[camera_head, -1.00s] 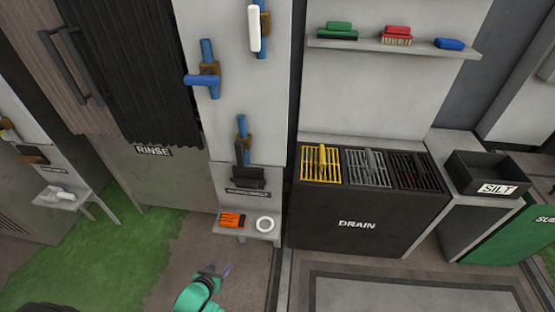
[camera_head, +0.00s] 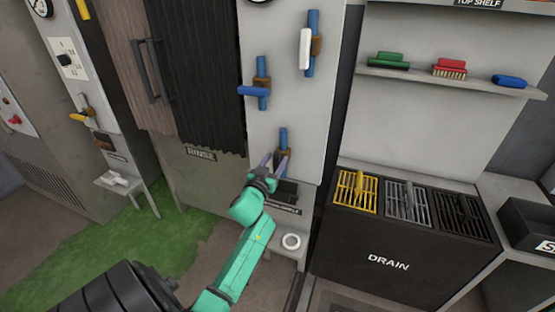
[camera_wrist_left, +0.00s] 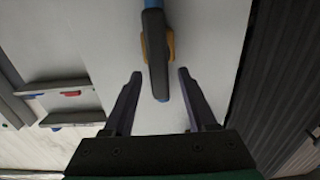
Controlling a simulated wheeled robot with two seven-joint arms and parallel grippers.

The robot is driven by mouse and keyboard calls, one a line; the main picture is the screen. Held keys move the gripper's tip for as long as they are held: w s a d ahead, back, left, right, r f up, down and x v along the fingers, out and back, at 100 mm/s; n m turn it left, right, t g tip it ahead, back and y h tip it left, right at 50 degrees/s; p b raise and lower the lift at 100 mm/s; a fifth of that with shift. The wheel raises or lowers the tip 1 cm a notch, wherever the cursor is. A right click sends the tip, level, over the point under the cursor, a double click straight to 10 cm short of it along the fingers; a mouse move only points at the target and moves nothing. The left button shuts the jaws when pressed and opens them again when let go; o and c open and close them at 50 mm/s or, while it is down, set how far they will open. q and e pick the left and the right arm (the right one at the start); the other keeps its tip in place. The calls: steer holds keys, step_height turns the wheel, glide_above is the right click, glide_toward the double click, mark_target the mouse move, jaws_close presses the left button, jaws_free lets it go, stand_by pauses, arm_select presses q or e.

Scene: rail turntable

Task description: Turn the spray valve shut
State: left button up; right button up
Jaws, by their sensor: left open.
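A white panel (camera_head: 285,30) carries three blue-pipe valves. The upper one has a white lever (camera_head: 305,48) lying along its pipe. The middle one has a blue lever (camera_head: 251,91) set across its pipe. The lowest valve (camera_head: 283,138) is mostly hidden behind my left gripper (camera_head: 275,163). In the left wrist view its black lever (camera_wrist_left: 155,55) lies in line with the pipe. My left gripper is open, with the lever's end between and ahead of its fingers, apparently untouched. I cannot read which valve is the spray valve. My right gripper is out of view.
A small ledge with a white ring (camera_head: 291,241) is below the panel. A ribbed dark curtain (camera_head: 205,80) hangs to the left. The black drain unit (camera_head: 390,262) with grates stands right, under a shelf of brushes (camera_head: 450,80).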

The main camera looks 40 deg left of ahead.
arm_select(q)
steer(key=shift+x, duration=0.8)
jaws_close()
steer(key=shift+d+m, duration=0.1)
steer(key=shift+m, duration=0.2)
steer(key=m, duration=0.1)
steer(key=m+b, duration=0.1)
steer(key=m, duration=0.1)
steer(key=shift+w+d+f+m, duration=0.1)
steer(key=shift+d+f+m, duration=0.1)
steer(key=shift+d+m, duration=0.15)
steer(key=shift+w+d+f+m+b, duration=0.1)
steer(key=shift+d+f+m+b, duration=0.45)
steer(key=shift+m, duration=1.7)
steer(key=shift+w+a+f+m+b, duration=0.15)
steer(key=shift+m+b, duration=0.7)
steer(key=shift+m, duration=1.4)
steer(key=shift+d+f+m+b, duration=0.4)
steer(key=shift+m+b, duration=0.3)
steer(key=shift+m, duration=1.55)
